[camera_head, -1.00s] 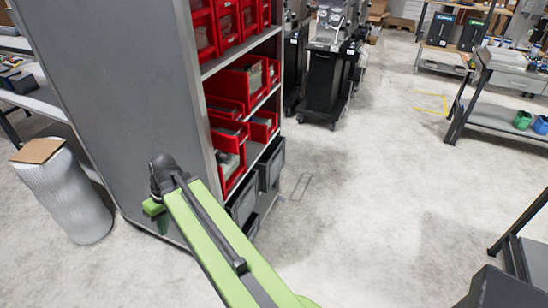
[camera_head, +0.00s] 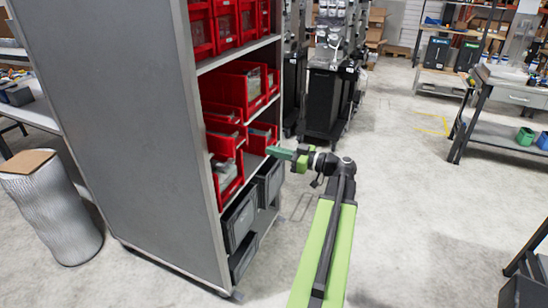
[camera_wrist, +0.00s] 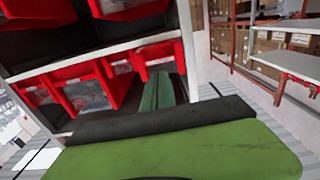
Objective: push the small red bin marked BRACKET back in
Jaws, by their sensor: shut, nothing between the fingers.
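Small red bins stand on the rack's middle shelves. No BRACKET lettering is readable, so I cannot tell which bin bears it. One small red bin (camera_head: 262,136) is at the right end of the row, closest to my gripper (camera_head: 275,152). My gripper's green fingers are shut and empty, pointing left at the shelf's open side. In the wrist view the shut fingers (camera_wrist: 157,93) reach toward a small red bin (camera_wrist: 155,56), with a larger red bin (camera_wrist: 84,92) left of them. Whether the fingertips touch a bin cannot be told.
The grey rack (camera_head: 120,130) has a solid side panel. Grey bins (camera_head: 240,218) sit on its lower shelves, and more red bins (camera_head: 225,24) above. A black cart (camera_head: 325,95) stands behind. The floor (camera_head: 410,200) to the right is clear.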

